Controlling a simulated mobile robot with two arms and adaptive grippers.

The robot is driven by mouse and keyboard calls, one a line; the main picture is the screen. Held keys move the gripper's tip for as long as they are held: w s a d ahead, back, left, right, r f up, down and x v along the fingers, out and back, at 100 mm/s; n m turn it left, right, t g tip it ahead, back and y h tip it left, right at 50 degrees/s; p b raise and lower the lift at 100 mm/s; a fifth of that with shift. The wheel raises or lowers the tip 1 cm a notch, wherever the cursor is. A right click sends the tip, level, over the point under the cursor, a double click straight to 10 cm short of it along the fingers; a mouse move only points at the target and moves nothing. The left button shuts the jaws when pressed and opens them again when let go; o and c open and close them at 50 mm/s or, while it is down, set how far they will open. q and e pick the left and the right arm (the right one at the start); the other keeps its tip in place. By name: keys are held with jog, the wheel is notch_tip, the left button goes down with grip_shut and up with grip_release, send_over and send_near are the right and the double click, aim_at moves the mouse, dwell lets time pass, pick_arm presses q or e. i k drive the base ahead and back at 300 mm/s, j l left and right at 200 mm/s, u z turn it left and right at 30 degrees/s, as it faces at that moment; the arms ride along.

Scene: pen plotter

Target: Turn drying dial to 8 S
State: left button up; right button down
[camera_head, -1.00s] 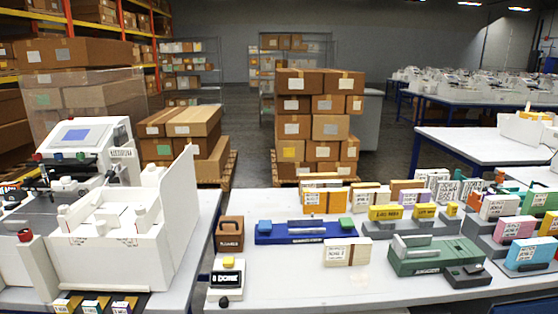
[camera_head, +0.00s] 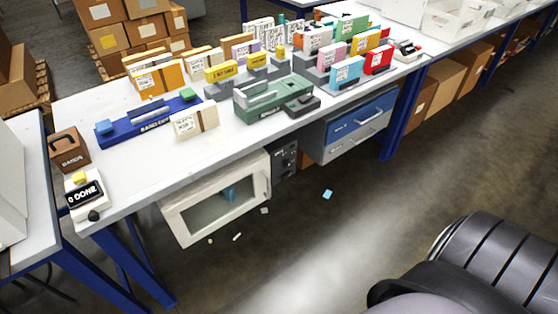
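A white drying cabinet (camera_head: 183,223) with a glass window in its door hangs under the front edge of the white table. A dark control panel (camera_head: 284,160) sits just right of the cabinet, under the tabletop. It carries small round features and markings, too small to read, so the dial's setting cannot be told. Neither of my grippers shows in the view.
A drawer unit (camera_head: 350,127) with blue and grey fronts hangs right of the panel. Above, the table (camera_head: 230,143) holds a blue device (camera_head: 150,122), a green device (camera_head: 270,98) and a DONE box (camera_head: 86,194). Small scraps lie on the otherwise open floor (camera_head: 290,240).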

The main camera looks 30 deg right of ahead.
aim_at(287, 164)
jog(key=z, duration=1.15)
